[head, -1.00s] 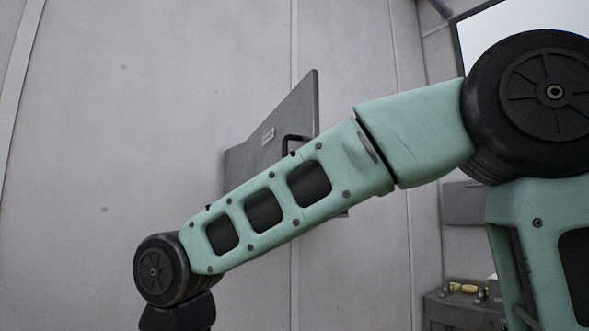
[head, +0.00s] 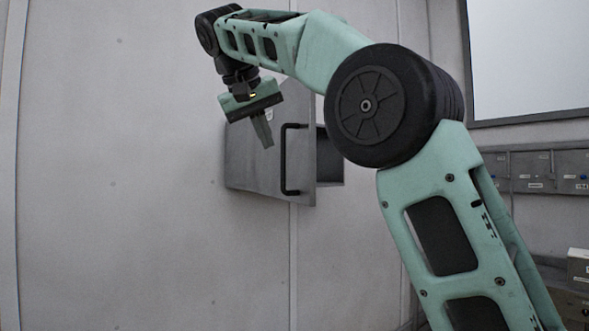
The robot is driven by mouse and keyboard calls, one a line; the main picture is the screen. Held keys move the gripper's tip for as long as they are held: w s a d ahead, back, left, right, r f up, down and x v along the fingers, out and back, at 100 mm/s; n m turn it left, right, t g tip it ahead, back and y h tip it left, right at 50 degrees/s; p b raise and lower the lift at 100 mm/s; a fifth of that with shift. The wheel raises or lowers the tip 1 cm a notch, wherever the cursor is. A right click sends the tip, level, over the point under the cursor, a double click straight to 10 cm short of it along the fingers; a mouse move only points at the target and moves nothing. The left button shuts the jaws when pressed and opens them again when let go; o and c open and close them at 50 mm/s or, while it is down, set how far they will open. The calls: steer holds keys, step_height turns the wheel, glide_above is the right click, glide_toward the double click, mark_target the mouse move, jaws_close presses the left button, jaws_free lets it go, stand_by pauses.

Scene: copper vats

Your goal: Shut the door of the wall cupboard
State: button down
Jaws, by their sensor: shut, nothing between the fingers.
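The grey wall cupboard (head: 331,160) is on the pale wall, and part of its dark inside shows to the right of its door. The door (head: 246,165) stands open, with its right edge swung out from the wall. A black bar handle (head: 287,160) is near that edge. My gripper (head: 267,142) points down in front of the door's upper part, left of the handle. Its fingers are shut and empty. I cannot tell whether they touch the door. My arm and gripper hide the cupboard's top and part of the door.
A large pale panel (head: 530,60) with a dark frame is on the right. Grey boxes (head: 543,170) line the wall below it. A light box (head: 578,268) is at the lower right edge. The wall left of the cupboard is bare.

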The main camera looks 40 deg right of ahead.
glide_toward(301, 188)
step_height(301, 188, down, 3)
steer(key=w+a, duration=0.2)
steer(key=shift+s+d+f+p, duration=0.15)
steer(key=shift+d+p, duration=0.2)
steer(key=shift+d, duration=0.4)
steer(key=shift+s+d+f+p, duration=0.1)
steer(key=shift+s+d+p, duration=0.2)
steer(key=shift+d, duration=0.45)
steer(key=shift+s+d+f+p, duration=0.1)
steer(key=shift+d+p, duration=0.3)
steer(key=shift+d, duration=0.35)
